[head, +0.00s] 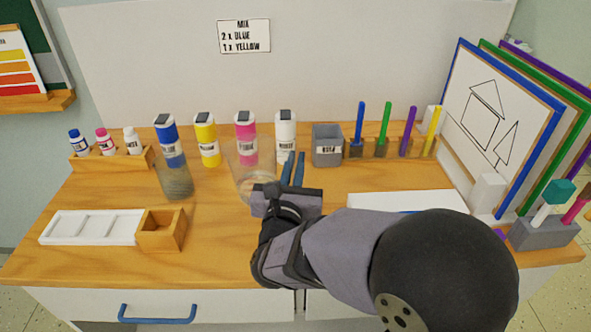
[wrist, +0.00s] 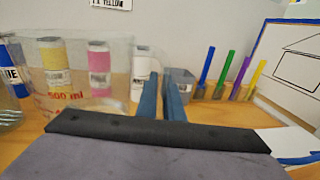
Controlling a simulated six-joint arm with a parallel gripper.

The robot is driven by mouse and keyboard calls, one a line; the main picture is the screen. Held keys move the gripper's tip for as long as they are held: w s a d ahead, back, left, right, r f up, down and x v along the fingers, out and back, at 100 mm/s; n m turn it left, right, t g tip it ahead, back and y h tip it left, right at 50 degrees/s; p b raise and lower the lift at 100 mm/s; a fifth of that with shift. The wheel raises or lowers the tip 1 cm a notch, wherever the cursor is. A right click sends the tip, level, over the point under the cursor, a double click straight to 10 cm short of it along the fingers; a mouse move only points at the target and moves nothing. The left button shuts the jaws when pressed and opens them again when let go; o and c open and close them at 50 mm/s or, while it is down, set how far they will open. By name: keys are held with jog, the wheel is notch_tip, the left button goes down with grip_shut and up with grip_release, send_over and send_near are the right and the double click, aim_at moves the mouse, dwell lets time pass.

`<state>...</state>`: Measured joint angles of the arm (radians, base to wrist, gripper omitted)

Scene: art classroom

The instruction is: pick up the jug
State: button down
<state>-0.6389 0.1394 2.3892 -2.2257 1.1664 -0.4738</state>
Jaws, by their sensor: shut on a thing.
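The jug (head: 246,178) is clear, with a wide rim, and stands in the middle of the table in the head view. In the wrist view the jug (wrist: 75,85) fills the left side and shows a red 500 ml mark. My gripper (head: 292,168) is at the jug's right side, with its two blue fingers close together. They are shut on the jug's near right side; the exact part they hold is hard to make out. The fingers also show in the wrist view (wrist: 163,97). I cannot tell whether the jug's base touches the table.
A clear beaker (head: 177,184) stands left of the jug. Paint bottles, including yellow (head: 207,140) and white (head: 286,135), stand behind. A grey box (head: 327,146) and coloured markers (head: 383,125) are at the back right. A white palette (head: 92,227) and wooden box (head: 161,236) lie front left.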

jog(key=shift+r, duration=1.6)
